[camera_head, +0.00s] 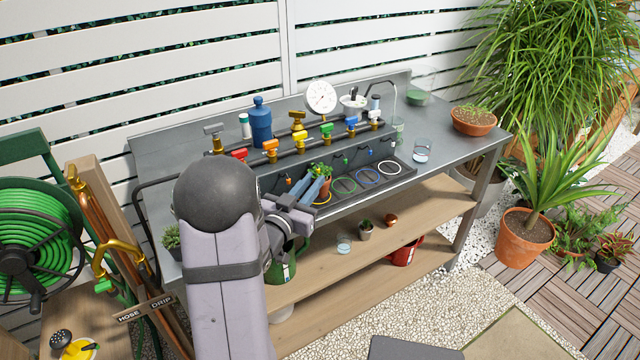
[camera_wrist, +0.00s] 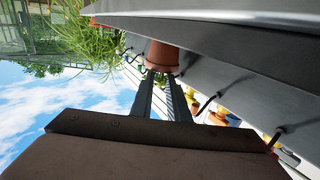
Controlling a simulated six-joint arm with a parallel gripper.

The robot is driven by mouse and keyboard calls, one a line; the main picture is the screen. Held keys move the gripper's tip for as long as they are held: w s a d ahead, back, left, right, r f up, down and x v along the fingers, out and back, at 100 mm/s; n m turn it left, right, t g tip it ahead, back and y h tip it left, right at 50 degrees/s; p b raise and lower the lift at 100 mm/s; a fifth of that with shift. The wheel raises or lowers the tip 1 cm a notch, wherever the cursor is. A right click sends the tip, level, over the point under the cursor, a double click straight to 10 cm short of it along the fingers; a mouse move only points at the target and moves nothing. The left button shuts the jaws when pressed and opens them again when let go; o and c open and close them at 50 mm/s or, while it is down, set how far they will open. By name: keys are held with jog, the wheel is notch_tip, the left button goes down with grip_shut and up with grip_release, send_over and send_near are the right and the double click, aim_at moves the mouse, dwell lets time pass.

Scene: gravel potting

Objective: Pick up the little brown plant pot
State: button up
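A small brown terracotta pot (camera_head: 326,185) with a green leafy plant stands among the rings in the dark tray on the bench. It also shows as a terracotta body (camera_wrist: 163,56) just beyond the fingertips in the wrist view. My gripper (camera_head: 318,187) is at the pot's left side, its two fingers apart and pointing at it. In the wrist view my gripper's fingers (camera_wrist: 161,76) end at the pot's near edge. Whether they touch or clasp it cannot be made out. The arm hides part of the tray's left side.
The dark tray (camera_head: 405,168) has coloured rings. A pipe with coloured valves and a gauge (camera_head: 321,97) runs behind it. A blue bottle (camera_head: 261,122), a glass (camera_head: 421,150) and a planted bowl (camera_head: 474,120) stand on the bench. Small pots (camera_head: 366,231) are on the shelf below.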

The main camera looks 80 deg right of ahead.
aim_at(320, 170)
jog(key=shift+s+d+r, duration=0.1)
jog(key=shift+d+r, duration=0.05)
jog(key=shift+d, duration=0.25)
jog(key=shift+s+d+r+p, duration=0.1)
jog(key=shift+s+d+p, duration=0.1)
jog(key=shift+d, duration=0.5)
jog(key=shift+s+d+f+p, duration=0.1)
jog(key=shift+d+p, duration=0.1)
jog(key=shift+d, duration=0.55)
jog(key=shift+s+d+r+p, duration=0.1)
jog(key=shift+d+p, duration=0.1)
jog(key=shift+d, duration=0.5)
jog(key=shift+c, duration=0.4)
grip_shut()
jog(key=shift+r, duration=0.1)
